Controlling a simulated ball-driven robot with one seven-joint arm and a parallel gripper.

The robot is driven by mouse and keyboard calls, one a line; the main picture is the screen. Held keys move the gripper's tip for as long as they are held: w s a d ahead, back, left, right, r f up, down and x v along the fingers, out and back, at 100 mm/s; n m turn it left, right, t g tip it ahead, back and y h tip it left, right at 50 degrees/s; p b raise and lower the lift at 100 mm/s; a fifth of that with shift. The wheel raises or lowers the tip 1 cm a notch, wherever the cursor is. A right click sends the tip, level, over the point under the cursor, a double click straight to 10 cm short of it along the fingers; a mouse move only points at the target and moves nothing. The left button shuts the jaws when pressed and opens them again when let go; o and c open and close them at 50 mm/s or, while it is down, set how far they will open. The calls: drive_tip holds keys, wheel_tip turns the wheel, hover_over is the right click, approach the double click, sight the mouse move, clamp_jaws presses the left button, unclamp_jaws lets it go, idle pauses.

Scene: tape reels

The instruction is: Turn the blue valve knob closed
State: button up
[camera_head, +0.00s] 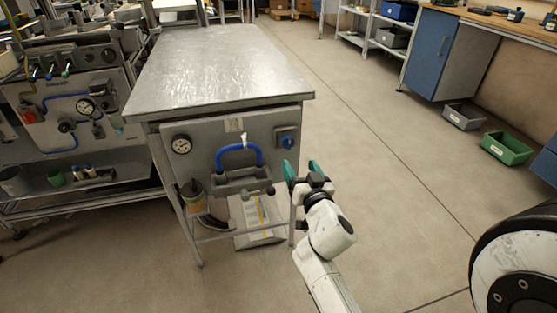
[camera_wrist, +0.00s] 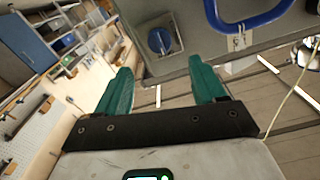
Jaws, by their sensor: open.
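The blue valve knob (camera_head: 288,142) sits on a grey plate at the right end of the metal table's front panel. In the wrist view the blue knob (camera_wrist: 159,40) shows ahead, near the top, between the lines of the two fingers. My gripper (camera_head: 302,168) has two green fingers, spread apart and empty. It is in front of the panel, below and slightly right of the knob. In the wrist view the gripper (camera_wrist: 163,88) is also open, and the fingertips appear apart from the knob.
A blue curved handle (camera_head: 239,152) is left of the knob, with a gauge (camera_head: 181,144) further left. The metal table (camera_head: 215,65) has a corner above the knob. Floor to the right is clear up to a green bin (camera_head: 506,148).

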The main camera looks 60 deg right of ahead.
sight(289, 146)
drive_tip(key=x, duration=1)
drive_tip(key=shift+w+p, duration=0.1)
drive_tip(key=shift+p, duration=0.3)
drive_tip(key=c, duration=1.1)
